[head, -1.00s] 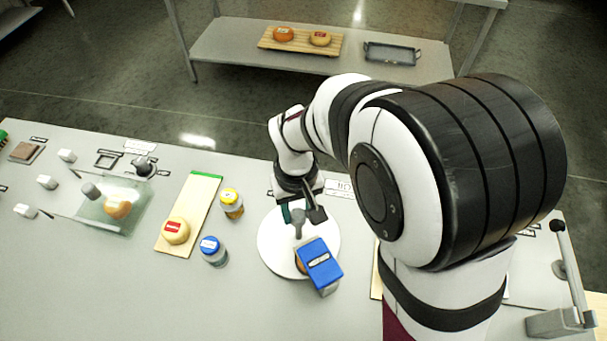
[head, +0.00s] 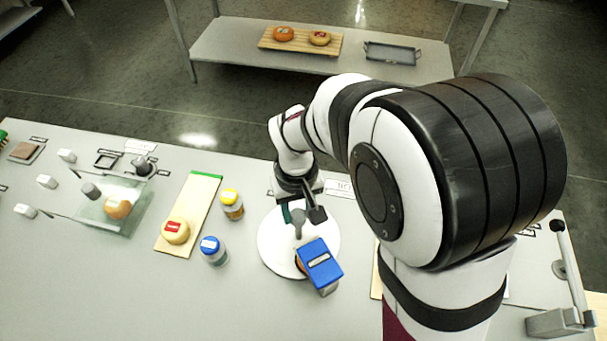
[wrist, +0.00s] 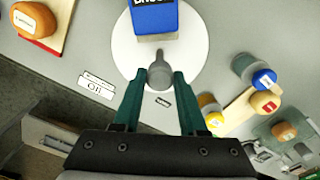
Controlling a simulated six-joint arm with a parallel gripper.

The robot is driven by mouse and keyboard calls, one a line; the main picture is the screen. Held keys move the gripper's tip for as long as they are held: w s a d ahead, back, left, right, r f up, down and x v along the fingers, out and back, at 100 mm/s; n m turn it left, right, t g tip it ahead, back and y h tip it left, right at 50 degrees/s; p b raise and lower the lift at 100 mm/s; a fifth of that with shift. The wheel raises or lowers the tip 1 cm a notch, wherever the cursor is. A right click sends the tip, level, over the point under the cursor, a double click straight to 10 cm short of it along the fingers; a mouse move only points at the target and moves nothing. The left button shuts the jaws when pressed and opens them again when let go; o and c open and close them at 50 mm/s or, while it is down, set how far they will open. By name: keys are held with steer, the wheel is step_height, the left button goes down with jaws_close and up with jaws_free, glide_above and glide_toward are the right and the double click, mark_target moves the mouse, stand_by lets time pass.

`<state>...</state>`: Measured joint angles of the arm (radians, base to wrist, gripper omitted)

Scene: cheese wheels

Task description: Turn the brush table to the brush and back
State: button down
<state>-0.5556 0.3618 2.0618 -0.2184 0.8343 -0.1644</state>
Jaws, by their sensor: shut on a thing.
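The brush table is a white round disc (head: 270,245) on the grey bench, also in the wrist view (wrist: 125,45). A grey peg-like handle (head: 298,224) stands on it, near its far side in the head view. My gripper (wrist: 160,74) has its dark green fingers shut on this handle (wrist: 159,76). The blue brush block (head: 320,262) overhangs the near right of the disc; it also shows in the wrist view (wrist: 154,16). A bit of an orange-brown thing (head: 300,264), perhaps a cheese, shows at the block's left edge; the rest is hidden.
Left of the disc stand a yellow-lidded jar (head: 231,204) and a blue-lidded jar (head: 213,250). Beyond them a board (head: 198,200) holds a red-labelled cheese (head: 176,231). In the wrist view another cheese (wrist: 36,20) lies on a board at left. My arm hides the bench at right.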

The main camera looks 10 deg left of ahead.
steer(key=shift+m, duration=13.1)
steer(key=shift+c, duration=2.2)
jaws_free()
